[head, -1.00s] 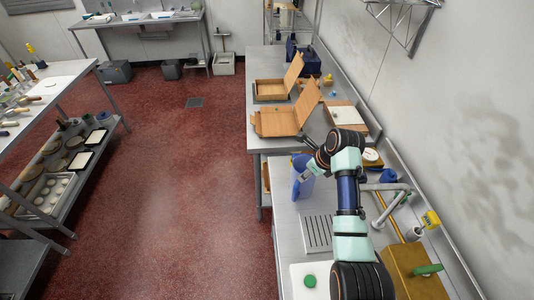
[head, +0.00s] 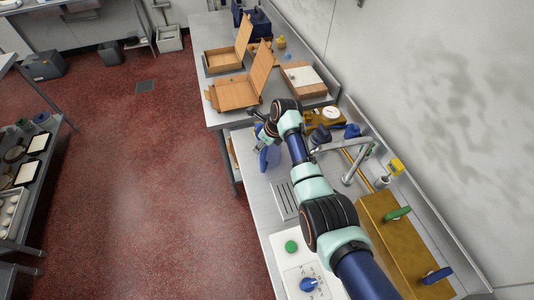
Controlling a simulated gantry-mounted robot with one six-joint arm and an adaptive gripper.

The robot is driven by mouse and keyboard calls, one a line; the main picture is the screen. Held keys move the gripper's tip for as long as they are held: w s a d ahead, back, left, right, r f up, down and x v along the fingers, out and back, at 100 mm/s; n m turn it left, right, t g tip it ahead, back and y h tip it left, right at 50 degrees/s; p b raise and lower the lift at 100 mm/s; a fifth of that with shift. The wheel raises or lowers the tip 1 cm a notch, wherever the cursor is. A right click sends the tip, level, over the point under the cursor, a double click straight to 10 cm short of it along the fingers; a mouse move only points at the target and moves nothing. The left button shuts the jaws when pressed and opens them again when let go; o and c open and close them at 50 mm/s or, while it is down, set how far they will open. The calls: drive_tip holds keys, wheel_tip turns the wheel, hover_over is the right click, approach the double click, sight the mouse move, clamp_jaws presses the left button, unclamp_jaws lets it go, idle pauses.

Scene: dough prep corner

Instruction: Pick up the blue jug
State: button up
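The blue jug (head: 270,158) stands on the metal counter, near its left edge and beyond the drain grooves. My arm and gripper hide its upper and right parts. My gripper (head: 263,136) is at the top of the jug in this view, at the far end of my arm. It is small and dark here, and I cannot tell whether its fingers are open or touch the jug.
Open wooden boxes (head: 232,94) stand on the table beyond. A faucet (head: 352,165) and a yellow-brown box with a green handle (head: 385,228) are to the right. A white board with a green knob (head: 291,246) lies nearer. The wall bounds the right side.

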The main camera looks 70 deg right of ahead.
clamp_jaws()
idle(0.4)
wheel_tip(320, 180, up, 20)
drive_tip(key=p, duration=0.1)
idle(0.5)
drive_tip(key=shift+r+p, duration=0.15)
drive_tip(key=shift+p, duration=0.2)
wheel_tip(320, 180, up, 5)
drive_tip(key=p, duration=0.6)
